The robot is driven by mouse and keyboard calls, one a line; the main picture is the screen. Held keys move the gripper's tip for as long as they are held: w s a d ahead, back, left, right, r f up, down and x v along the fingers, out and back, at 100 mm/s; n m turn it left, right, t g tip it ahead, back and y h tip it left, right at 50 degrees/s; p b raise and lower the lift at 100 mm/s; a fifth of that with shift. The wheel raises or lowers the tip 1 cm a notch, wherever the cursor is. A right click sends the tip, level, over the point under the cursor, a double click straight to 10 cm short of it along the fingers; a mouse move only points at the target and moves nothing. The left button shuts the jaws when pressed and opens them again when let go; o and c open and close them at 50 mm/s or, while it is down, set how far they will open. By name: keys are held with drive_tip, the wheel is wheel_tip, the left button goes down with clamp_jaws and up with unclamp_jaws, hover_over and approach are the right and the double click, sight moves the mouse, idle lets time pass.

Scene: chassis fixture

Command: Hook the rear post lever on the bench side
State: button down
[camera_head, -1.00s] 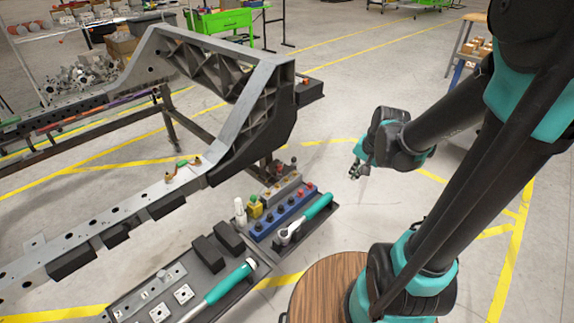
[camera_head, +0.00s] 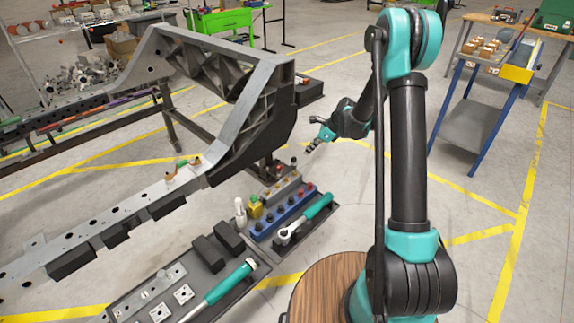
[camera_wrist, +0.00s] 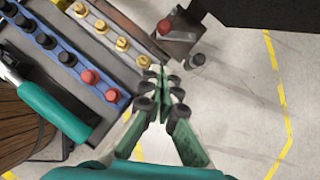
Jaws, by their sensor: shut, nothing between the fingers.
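My gripper (camera_head: 310,147) is shut and empty, above the floor just right of the rear post. In the wrist view its fingertips (camera_wrist: 162,72) are together, pointing toward the post's foot. The rear post (camera_head: 267,166) stands under the high end of the chassis frame (camera_head: 245,115). A dark-topped knob (camera_head: 293,160), which may be the lever's end, stands beside it; it seems to show in the wrist view as a dark round top (camera_wrist: 197,60), apart from the fingers. A red knob (camera_wrist: 164,27) sits on a plate nearby. The lever's arm is not clear.
A tray with a blue socket rail (camera_head: 285,215), a yellow-knobbed rail (camera_wrist: 108,35) and a teal-handled ratchet (camera_head: 318,207) lies below the gripper. A second tray holds a teal-handled tool (camera_head: 228,283). Floor to the right is open up to the blue-legged bench (camera_head: 470,125).

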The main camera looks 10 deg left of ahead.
sight(280, 165)
drive_tip(key=shift+a+f, duration=0.1)
drive_tip(key=shift+f, duration=0.05)
drive_tip(key=x, duration=0.9)
drive_tip(key=shift+w+a+f, duration=0.1)
drive_tip(key=shift+a+f, duration=0.15)
drive_tip(key=a, duration=0.1)
drive_tip(key=a+f, duration=0.1)
drive_tip(key=a, duration=0.1)
drive_tip(key=shift+w+a+f, duration=0.3)
drive_tip(key=shift+a, duration=0.1)
